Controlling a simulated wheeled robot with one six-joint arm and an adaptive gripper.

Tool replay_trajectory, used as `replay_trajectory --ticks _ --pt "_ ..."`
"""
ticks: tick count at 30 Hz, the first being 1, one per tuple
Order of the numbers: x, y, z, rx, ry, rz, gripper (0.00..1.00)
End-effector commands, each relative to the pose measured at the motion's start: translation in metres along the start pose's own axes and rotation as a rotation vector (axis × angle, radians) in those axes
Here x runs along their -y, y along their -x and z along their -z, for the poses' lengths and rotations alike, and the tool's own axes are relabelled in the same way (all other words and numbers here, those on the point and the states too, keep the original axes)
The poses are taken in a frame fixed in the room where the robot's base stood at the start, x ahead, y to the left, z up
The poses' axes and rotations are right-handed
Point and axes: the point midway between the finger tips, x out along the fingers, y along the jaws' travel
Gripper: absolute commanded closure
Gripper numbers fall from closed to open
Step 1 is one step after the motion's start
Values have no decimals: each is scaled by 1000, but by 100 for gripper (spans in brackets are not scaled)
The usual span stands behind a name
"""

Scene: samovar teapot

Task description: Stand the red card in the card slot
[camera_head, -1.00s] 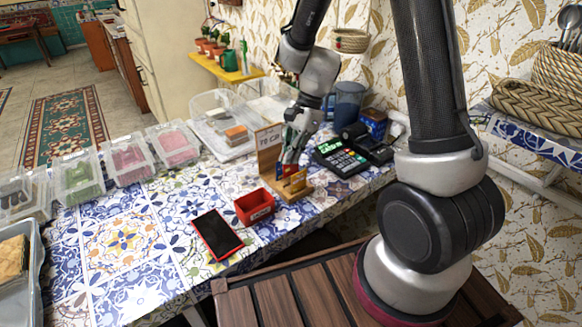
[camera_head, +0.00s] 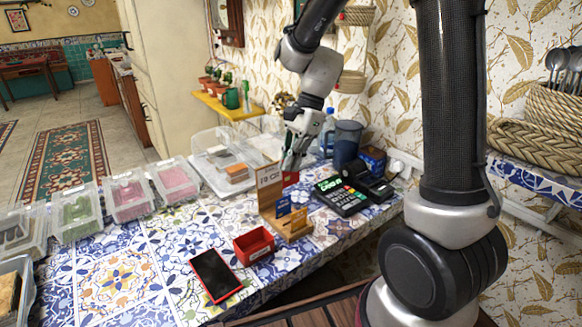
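The wooden card stand (camera_head: 291,231) sits on the tiled table, with an upright lettered board (camera_head: 270,190) at its left back. A blue card (camera_head: 283,206) and an orange-brown card (camera_head: 298,217) stand in it. My gripper (camera_head: 292,163) is above and behind the stand, pointing down. The red card (camera_head: 290,180) shows just under its fingertips, apart from the stand in the picture. The fingers appear closed on the card's upper part. The contact is small and partly hidden.
A red open box (camera_head: 254,246) and a dark red-edged tablet (camera_head: 215,275) lie in front of the stand. A card terminal (camera_head: 341,196) is to its right. Clear lidded tubs (camera_head: 127,195) line the left. A blue jug (camera_head: 347,144) stands behind.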

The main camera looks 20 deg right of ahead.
Motion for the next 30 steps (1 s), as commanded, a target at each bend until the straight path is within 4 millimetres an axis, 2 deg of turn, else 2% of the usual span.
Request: replay_trajectory --ticks 10,14,17,20,22,26,30 --pt "0 2 -1 0 0 0 100" --pt "-2 5 11 0 -28 11 100" --pt "-10 9 36 1 -85 31 100" --pt "-26 13 72 1 -104 39 100" --pt "-38 16 103 1 -58 19 100" --pt "-61 26 162 3 193 -86 100" --pt "-79 41 215 2 600 -255 100"
